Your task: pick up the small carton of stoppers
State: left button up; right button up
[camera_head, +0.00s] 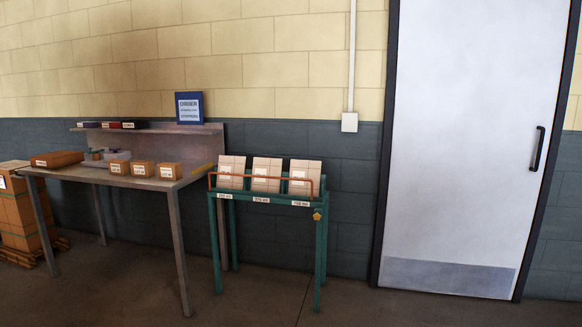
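Three small brown cartons with white labels stand in a row near the front right of the grey worktable: a left one (119,167), a middle one (143,169) and a right one (168,171). Their labels are too small to read, so I cannot tell which holds stoppers. A wider, flat brown carton (57,159) lies at the table's left end. Neither of my grippers is in view.
The worktable (150,183) has a back shelf (150,129) with a blue-framed sign (190,107). A green rack (266,200) holding three upright pale packs stands to its right. Stacked cartons (18,210) stand at far left. The floor in front is clear.

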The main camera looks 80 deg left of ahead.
aim_at(166, 171)
jog(key=j+u, duration=0.1)
jog(key=u, duration=0.4)
jog(key=j+u, duration=0.1)
jog(key=u, duration=0.35)
jog(key=j+u, duration=0.15)
jog(key=u, duration=0.35)
jog(key=j+u, duration=0.2)
jog(key=u, duration=0.2)
jog(key=j+u, duration=0.15)
jog(key=u, duration=0.3)
jog(key=i+j+u, duration=0.15)
jog(key=u, duration=0.25)
jog(key=i+j+u, duration=0.5)
jog(key=i, duration=0.25)
jog(key=j, duration=0.1)
